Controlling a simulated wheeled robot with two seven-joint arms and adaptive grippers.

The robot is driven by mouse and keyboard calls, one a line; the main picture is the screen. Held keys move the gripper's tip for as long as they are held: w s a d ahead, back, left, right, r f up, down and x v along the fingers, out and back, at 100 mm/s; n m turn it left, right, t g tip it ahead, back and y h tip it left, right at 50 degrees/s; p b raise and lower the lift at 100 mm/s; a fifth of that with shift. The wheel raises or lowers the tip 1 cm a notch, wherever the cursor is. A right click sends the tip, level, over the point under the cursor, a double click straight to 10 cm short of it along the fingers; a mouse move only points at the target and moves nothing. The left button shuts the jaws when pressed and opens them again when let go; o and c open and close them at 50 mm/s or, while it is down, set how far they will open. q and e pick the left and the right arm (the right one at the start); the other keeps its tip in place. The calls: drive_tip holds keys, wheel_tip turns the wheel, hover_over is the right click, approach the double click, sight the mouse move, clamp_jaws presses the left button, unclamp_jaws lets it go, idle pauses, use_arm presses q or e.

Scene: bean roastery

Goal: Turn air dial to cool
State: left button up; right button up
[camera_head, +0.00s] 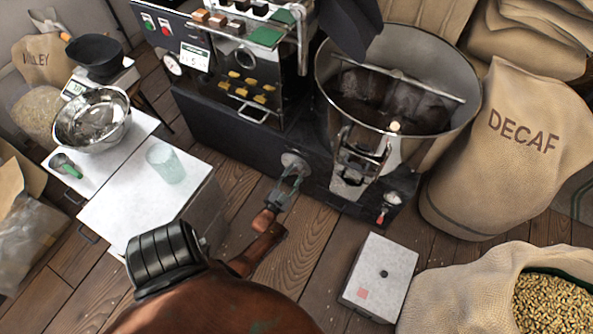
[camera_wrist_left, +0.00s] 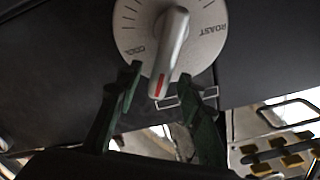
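The air dial (camera_wrist_left: 134,22) is a pale round plate with scale ticks, on a dark machine panel. In the left wrist view COOL reads on its lower left and ROAST on its right. Its grey bar knob (camera_wrist_left: 172,40) has a red mark at the lower end, pointing down and slightly left, angularly nearer COOL than ROAST. My left gripper (camera_wrist_left: 160,72) is open, one fingertip on each side of the knob's lower end, with visible gaps. In the head view the left gripper (camera_head: 284,192) is just below the dial (camera_head: 295,160). My right gripper is not in view.
The roaster's round metal bin (camera_head: 464,108) and metal chute (camera_head: 350,185) stand right of the dial. A red-tipped lever (camera_head: 382,215) is low on the machine. A white box (camera_head: 382,262) sits on the floor. A white cabinet (camera_head: 125,205) carries a glass (camera_head: 165,163) at left.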

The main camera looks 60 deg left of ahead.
use_arm(q)
drive_tip(key=v, duration=1)
drive_tip(key=shift+w, duration=0.1)
